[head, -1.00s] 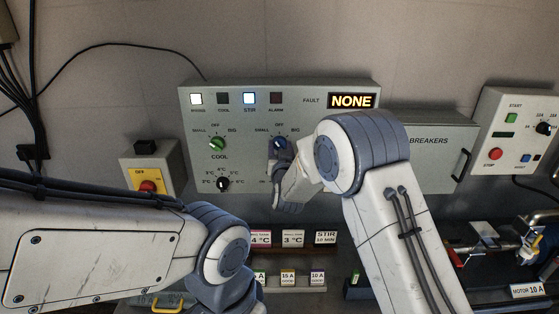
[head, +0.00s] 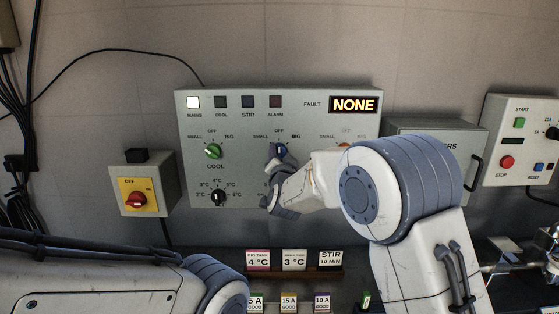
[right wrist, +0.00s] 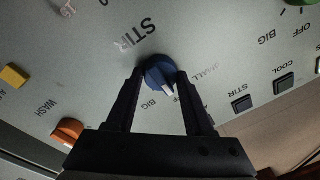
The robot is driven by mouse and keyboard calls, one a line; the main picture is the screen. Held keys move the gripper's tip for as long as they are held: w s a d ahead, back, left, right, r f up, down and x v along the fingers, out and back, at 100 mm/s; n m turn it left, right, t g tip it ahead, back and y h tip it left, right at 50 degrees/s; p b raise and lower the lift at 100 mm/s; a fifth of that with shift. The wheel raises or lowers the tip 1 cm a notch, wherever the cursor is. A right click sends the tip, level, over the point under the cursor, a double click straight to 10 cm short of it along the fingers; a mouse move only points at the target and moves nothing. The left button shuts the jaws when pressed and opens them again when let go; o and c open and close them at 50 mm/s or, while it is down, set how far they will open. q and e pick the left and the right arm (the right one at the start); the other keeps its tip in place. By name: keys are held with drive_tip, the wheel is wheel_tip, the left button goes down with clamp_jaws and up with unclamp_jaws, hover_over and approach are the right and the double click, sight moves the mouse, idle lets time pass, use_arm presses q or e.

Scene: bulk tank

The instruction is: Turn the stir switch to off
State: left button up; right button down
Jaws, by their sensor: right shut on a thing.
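The stir switch (head: 280,149) is a blue knob on the grey control panel, under the marks SMALL, OFF and BIG. It also shows in the right wrist view (right wrist: 159,70), where its white pointer lies between BIG and SMALL, on the OFF side. My right gripper (head: 277,154) is shut on the knob, with one dark finger on each side in the right wrist view. The stir lamp (head: 248,102) is dark. My left arm shows at the lower left, but its gripper is out of view.
The green cool knob (head: 213,151) and a black temperature knob (head: 218,197) are left of the gripper. An orange knob (right wrist: 68,131) is nearby. A yellow-faced switch (head: 137,199) is farther left. Small label cards (head: 293,260) stand below the panel. The mains lamp (head: 193,102) is lit.

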idle(0.3)
drive_tip(key=shift+c, duration=1.4)
unclamp_jaws()
drive_tip(key=s+b, duration=0.2)
drive_tip(key=s, duration=0.8)
drive_tip(key=shift+s+d+f+b, duration=0.25)
drive_tip(key=shift+d+f+b, duration=0.05)
drive_tip(key=shift+b, duration=0.1)
